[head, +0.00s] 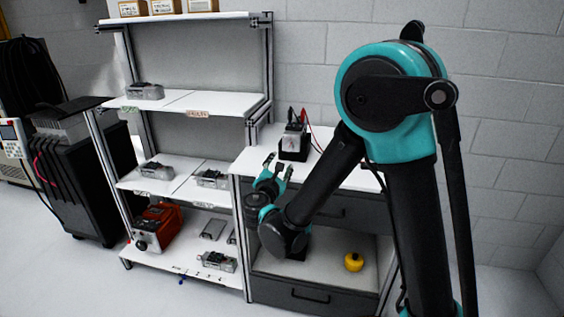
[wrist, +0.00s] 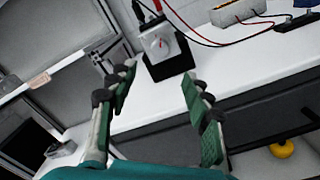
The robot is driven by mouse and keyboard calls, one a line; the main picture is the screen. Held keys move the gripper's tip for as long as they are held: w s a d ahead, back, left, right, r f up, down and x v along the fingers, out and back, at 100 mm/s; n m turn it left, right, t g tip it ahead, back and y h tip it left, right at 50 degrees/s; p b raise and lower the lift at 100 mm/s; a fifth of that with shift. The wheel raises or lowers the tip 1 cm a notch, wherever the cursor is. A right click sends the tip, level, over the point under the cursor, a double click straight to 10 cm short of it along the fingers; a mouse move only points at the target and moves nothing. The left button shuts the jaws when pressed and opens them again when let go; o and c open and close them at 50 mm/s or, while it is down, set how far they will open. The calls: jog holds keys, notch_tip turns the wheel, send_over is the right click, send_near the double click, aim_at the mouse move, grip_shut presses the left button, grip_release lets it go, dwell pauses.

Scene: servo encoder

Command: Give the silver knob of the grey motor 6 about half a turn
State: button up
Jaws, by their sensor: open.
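Several grey motors stand on the white shelves left of my arm in the head view. One is on the upper shelf (head: 145,91). Two are on the middle shelf, at the left (head: 157,170) and at the right (head: 213,179). Another grey motor (head: 216,261) is on the bottom shelf. I cannot read which is motor 6, and its silver knob is too small to make out. My gripper (head: 280,165) is open and empty beside the right end of the shelves, near the workbench's left edge. Its spread fingers show in the wrist view (wrist: 158,78), with no motor between them.
A yellow object (head: 353,262) lies in the compartment below. An orange machine (head: 157,226) sits on the bottom shelf.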

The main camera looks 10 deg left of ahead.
dwell(0.3)
jog(key=m, duration=2.9)
send_near(288, 148)
jog(key=w, duration=1)
jog(key=shift+w, duration=0.1)
jog(key=shift+n, duration=0.3)
grip_shut()
